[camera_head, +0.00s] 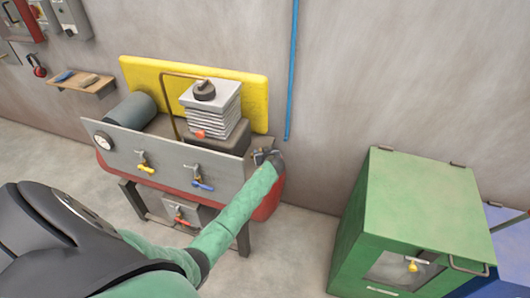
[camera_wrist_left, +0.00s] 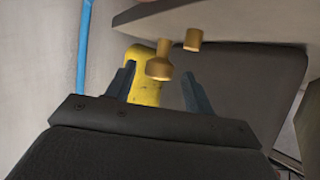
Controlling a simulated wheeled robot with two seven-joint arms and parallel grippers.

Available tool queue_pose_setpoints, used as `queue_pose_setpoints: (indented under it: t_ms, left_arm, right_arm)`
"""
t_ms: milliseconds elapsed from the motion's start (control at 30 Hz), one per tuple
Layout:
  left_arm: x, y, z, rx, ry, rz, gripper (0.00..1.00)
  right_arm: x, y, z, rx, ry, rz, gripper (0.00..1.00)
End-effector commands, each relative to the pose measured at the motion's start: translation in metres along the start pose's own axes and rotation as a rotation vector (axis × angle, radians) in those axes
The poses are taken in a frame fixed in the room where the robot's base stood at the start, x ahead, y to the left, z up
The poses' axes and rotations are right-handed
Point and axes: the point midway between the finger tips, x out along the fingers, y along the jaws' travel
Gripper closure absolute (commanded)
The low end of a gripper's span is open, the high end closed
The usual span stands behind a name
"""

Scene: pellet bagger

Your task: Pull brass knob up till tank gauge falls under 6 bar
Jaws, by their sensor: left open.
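In the left wrist view, a brass knob (camera_wrist_left: 159,67) with a wide lower part and narrower neck lies between the fingertips of my left gripper (camera_wrist_left: 158,76). The fingers stand apart on both sides of it; I cannot tell whether either touches it. A second brass piece (camera_wrist_left: 193,40) is just beyond, to the right. In the head view my left gripper (camera_head: 266,156) is at the right end of the machine's grey panel (camera_head: 170,165), and the knob cannot be made out. A round gauge (camera_head: 102,141) is at the panel's left end; its reading is too small to tell.
The panel carries a yellow-handled valve (camera_head: 146,167) and a blue-handled valve (camera_head: 202,184); a red-handled valve (camera_head: 181,218) sits lower. A red tank (camera_head: 269,204) is below. A yellow backboard (camera_head: 247,92) stands behind. A green cabinet (camera_head: 420,200) is at right, with clear floor between.

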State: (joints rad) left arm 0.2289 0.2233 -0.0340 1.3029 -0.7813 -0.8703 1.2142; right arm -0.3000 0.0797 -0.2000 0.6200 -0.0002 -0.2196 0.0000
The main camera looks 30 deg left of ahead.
Motion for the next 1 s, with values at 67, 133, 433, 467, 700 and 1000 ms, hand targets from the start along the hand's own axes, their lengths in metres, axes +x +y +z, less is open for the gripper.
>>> queue_pose_setpoints:
  t_ms: [67, 133, 433, 467, 700, 1000]
  left_arm:
    - [0.007, 0.001, -0.002, 0.001, 0.000, 0.000, 0.47]
    - [0.012, 0.001, -0.001, 0.001, -0.001, 0.000, 0.47]
    - [0.021, 0.001, 0.001, 0.000, -0.001, 0.002, 0.47]
    - [0.021, 0.001, 0.001, 0.000, -0.001, 0.002, 0.47]
    - [0.021, 0.001, 0.001, 0.000, -0.001, 0.002, 0.67]
    - [0.021, 0.001, 0.001, 0.000, -0.001, 0.001, 0.93]
  right_arm:
    - [-0.006, 0.000, -0.001, 0.000, 0.000, 0.000, 0.64]
    - [-0.008, 0.000, -0.001, 0.000, 0.000, 0.000, 0.64]
    - [-0.010, -0.001, -0.001, 0.001, 0.000, -0.001, 0.64]
    - [-0.010, -0.002, -0.001, 0.001, 0.000, -0.001, 0.64]
    - [-0.010, -0.002, -0.002, 0.001, 0.000, -0.002, 0.64]
    - [-0.010, -0.001, -0.001, 0.001, 0.000, -0.001, 0.64]
